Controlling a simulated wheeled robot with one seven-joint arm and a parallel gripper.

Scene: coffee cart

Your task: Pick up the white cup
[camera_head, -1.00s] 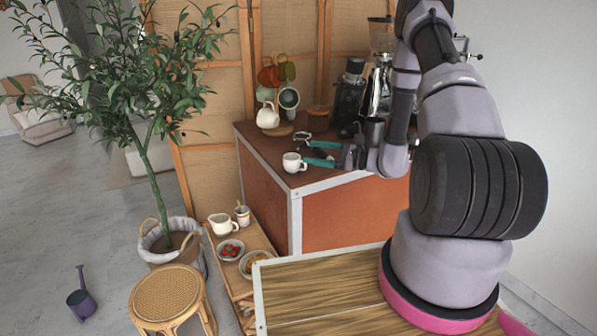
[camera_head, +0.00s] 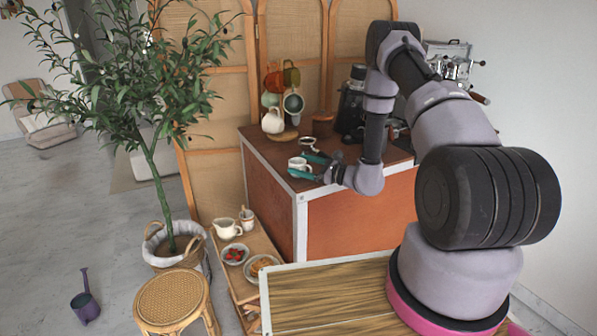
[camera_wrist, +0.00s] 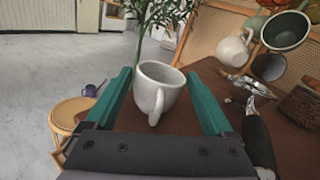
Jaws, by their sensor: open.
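The white cup (camera_head: 298,164) stands upright on the brown cart top, near its front left corner. In the wrist view the white cup (camera_wrist: 158,88) sits between the two teal fingers, with its handle facing my palm. My gripper (camera_head: 308,167) is open around the cup, one finger on each side of it. The wrist view shows my gripper (camera_wrist: 160,100) with a gap between the cup and each finger. Part of the cup is hidden by the near finger in the head view.
A black grinder (camera_head: 352,105) stands further right. The cart's left edge is close to the cup.

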